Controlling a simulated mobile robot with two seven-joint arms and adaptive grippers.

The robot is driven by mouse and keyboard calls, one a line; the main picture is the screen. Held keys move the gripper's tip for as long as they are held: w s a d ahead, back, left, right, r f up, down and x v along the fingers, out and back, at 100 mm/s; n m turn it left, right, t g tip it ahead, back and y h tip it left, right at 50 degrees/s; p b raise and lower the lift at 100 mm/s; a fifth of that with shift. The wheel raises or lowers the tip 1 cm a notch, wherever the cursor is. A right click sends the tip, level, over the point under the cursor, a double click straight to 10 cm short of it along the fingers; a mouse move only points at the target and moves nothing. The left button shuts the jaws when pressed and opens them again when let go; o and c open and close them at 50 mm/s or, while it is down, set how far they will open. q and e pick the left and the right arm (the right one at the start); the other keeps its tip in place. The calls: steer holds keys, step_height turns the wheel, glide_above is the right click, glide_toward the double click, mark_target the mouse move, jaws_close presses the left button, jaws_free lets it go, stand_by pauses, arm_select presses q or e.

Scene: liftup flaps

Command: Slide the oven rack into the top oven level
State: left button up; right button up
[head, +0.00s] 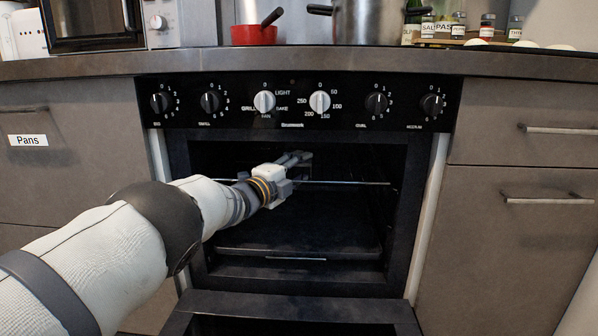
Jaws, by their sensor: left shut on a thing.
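The oven (412,225) is open, with its door (290,304) folded down at the front. The oven rack (350,183) shows as a thin bright bar across the upper part of the cavity. My left gripper (300,158) reaches into the cavity at the rack's middle and is shut on the rack. The fingertips are dark against the dark interior, and the wrist hides part of the rack's left half. Whether the rack's sides sit in the side rails is too dark to tell. My right gripper is out of view.
A dark tray (300,240) lies lower in the cavity. The control panel with several knobs (264,102) is just above the opening. Drawers and cabinets (520,225) flank the oven. A red pot (254,34) and a steel pot (368,22) stand on top.

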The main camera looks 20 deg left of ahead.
arm_select(q)
steer(key=shift+w+b, duration=0.2)
steer(key=shift+b, duration=0.1)
steer(key=shift+r, duration=0.1)
steer(key=o, duration=1.3)
steer(key=shift+o, duration=0.4)
steer(key=shift+f, duration=0.2)
steer(key=v, duration=1.2)
steer(key=shift+r, duration=0.25)
